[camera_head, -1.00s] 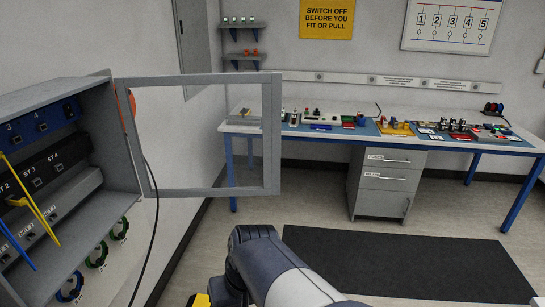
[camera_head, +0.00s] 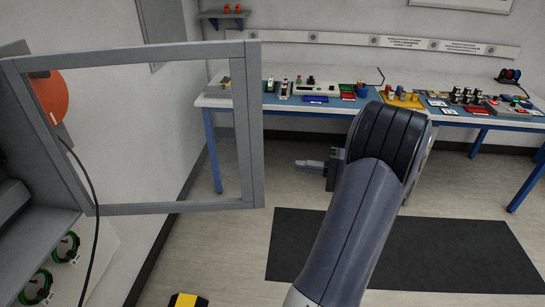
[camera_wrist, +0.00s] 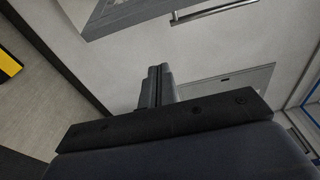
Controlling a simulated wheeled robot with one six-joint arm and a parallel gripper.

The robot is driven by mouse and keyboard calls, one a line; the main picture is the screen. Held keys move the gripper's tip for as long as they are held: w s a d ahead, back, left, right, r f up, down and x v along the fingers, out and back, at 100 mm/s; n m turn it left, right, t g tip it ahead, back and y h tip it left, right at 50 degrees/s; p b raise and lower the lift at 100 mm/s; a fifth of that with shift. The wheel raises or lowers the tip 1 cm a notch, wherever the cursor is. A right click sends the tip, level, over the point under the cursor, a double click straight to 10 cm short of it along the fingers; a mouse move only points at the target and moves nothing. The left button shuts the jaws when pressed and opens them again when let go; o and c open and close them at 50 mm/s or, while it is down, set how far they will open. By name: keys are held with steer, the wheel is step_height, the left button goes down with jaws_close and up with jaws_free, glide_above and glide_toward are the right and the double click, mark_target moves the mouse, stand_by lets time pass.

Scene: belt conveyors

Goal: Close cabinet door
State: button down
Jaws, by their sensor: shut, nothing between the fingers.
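The cabinet door (camera_head: 248,130), a grey frame around a clear pane, stands open in the head view. Its hinge side is at the left, by the grey cabinet (camera_head: 40,232), which is partly cut off by the picture edge. My gripper (camera_head: 298,164) points left, just right of the door's free edge in the picture, with a visible gap between them. The depth of that gap is hard to judge. In the wrist view my gripper (camera_wrist: 158,72) has its fingers together with nothing between them. A grey framed panel with a metal bar (camera_wrist: 215,12) shows above them; I cannot tell whether it is the door.
A workbench (camera_head: 215,101) with several coloured parts stands along the back wall. A dark mat (camera_head: 455,255) lies on the floor. A black cable (camera_head: 92,240) hangs by the cabinet. A yellow-and-black object (camera_head: 187,300) shows at the bottom edge. The floor right of the door looks clear.

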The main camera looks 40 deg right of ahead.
steer(key=w+a+p, duration=0.4)
steer(key=w+a, duration=0.1)
steer(key=a, duration=0.2)
stand_by(0.5)
steer(key=shift+a, duration=0.1)
